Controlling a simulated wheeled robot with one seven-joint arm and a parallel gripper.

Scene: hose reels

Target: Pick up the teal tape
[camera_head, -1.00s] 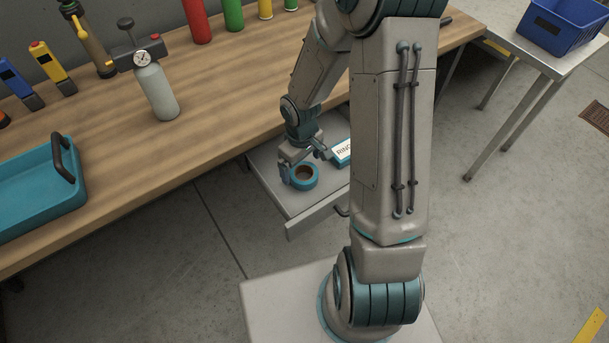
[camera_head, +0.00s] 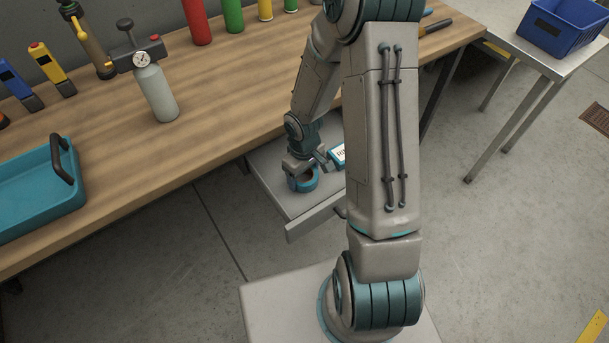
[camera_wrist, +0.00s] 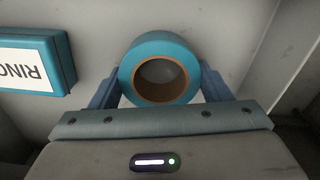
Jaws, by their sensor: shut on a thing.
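The teal tape (camera_head: 307,184) is a roll with a brown core, in the open drawer (camera_head: 277,195) below the workbench. In the wrist view the tape (camera_wrist: 160,49) sits between the two blue-grey fingers of my gripper (camera_wrist: 160,92), one on each side. My gripper (camera_head: 302,178) is shut on the tape, coming from above in the head view. The far part of the tape's outline is partly hidden by my gripper in the head view. Whether the tape touches the drawer floor I cannot tell.
A teal box with a white "RING" label (camera_wrist: 32,62) lies beside the tape in the drawer; my arm partly hides it in the head view. The workbench (camera_head: 230,90) overhangs the drawer's back. A teal tray (camera_head: 40,190) and a gauge-topped bottle (camera_head: 157,92) stand on it.

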